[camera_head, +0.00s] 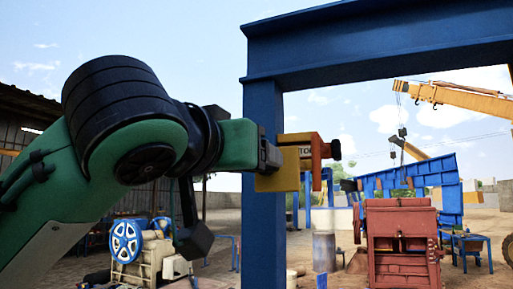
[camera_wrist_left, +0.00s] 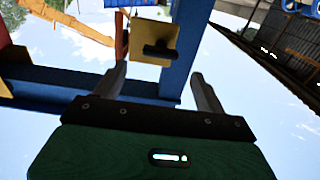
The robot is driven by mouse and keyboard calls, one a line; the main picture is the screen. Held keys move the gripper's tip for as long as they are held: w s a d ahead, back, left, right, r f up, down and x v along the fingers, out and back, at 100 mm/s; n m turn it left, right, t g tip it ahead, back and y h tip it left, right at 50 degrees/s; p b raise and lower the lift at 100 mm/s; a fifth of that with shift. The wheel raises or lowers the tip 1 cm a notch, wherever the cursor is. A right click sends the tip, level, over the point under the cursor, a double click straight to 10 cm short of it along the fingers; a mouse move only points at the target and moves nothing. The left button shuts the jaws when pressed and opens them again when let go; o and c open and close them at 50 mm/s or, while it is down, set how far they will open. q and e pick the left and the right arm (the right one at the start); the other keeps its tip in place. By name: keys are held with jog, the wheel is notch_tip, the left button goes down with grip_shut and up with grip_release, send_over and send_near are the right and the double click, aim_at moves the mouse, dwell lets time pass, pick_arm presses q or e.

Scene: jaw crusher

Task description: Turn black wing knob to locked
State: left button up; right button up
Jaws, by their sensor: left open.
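The black wing knob (camera_wrist_left: 160,51) sits on a yellow plate (camera_wrist_left: 142,38) in the left wrist view. Its bar lies nearly level across that picture. The plate (camera_head: 279,181) also shows in the head view, on the blue post, where my gripper hides the knob's face. My left gripper (camera_wrist_left: 157,82) is open and empty, its two fingers apart on either side of the knob's position in the picture. In the head view my left gripper (camera_head: 270,155) is right in front of the plate; contact cannot be told. My right gripper is not in view.
A blue post (camera_head: 263,235) carries a blue beam (camera_head: 390,45) overhead. An orange bracket (camera_head: 316,150) with a black end piece (camera_head: 335,149) juts out right of the post. A red crusher (camera_head: 400,235) and a yellow crane (camera_head: 455,98) stand further back.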

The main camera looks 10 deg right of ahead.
pick_arm(q)
jog(key=p+x, duration=0.2)
jog(key=x, duration=0.4)
jog(key=shift+p, duration=0.4)
jog(key=c, duration=1)
